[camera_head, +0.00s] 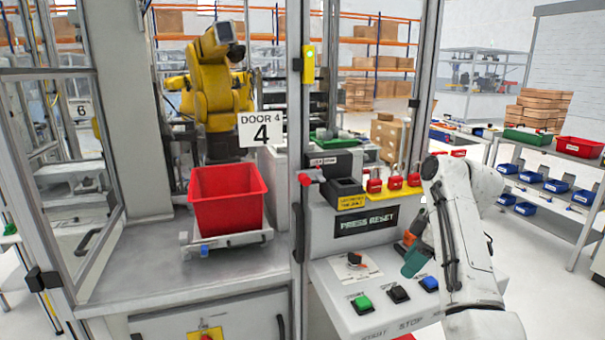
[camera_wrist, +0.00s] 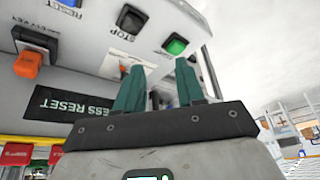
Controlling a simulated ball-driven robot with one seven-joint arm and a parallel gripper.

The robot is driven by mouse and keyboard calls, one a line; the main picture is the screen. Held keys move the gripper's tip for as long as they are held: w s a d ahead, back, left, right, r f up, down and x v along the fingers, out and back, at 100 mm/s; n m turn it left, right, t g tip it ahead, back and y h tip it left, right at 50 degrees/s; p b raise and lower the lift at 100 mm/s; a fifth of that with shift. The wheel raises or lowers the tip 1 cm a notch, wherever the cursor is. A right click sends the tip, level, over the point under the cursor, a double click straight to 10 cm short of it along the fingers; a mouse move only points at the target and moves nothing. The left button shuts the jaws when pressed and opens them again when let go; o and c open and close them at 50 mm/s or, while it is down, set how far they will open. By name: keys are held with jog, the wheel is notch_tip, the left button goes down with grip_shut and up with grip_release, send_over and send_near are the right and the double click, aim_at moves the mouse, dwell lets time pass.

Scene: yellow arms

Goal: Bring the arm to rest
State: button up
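My white arm (camera_head: 462,235) stands at the right of the control panel, bent, with its end turned toward the panel. My gripper (camera_head: 413,262) shows as a teal shape just above the panel's right half. In the wrist view, its two green fingers (camera_wrist: 158,75) stand apart with a gap between them. The gap shows no held object. The fingers partly cover a knob on a white plate behind them. I cannot tell whether a fingertip touches the panel.
The panel carries a green button (camera_head: 362,303), a black button (camera_head: 398,293), a blue button (camera_head: 429,284) and a rotary knob (camera_head: 354,259). The display (camera_head: 366,221) reads PRESS RESET. A red bin (camera_head: 228,200) sits behind the door frame, with a yellow robot (camera_head: 212,85) beyond.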

jog(key=s+d+f+m+h, duration=0.25)
jog(key=s+f+m, duration=0.45)
jog(key=s+f, duration=1.6)
jog(key=s+f+m+h, duration=0.1)
jog(key=s+f+m, duration=0.1)
jog(key=s, duration=1)
jog(key=s+d+f+m+g, duration=0.1)
jog(key=s+m, duration=0.3)
jog(key=s, duration=0.8)
jog(key=shift+s+d+f+m+h, duration=0.15)
jog(key=shift+s+f+m+h, duration=0.2)
jog(key=shift+f, duration=0.45)
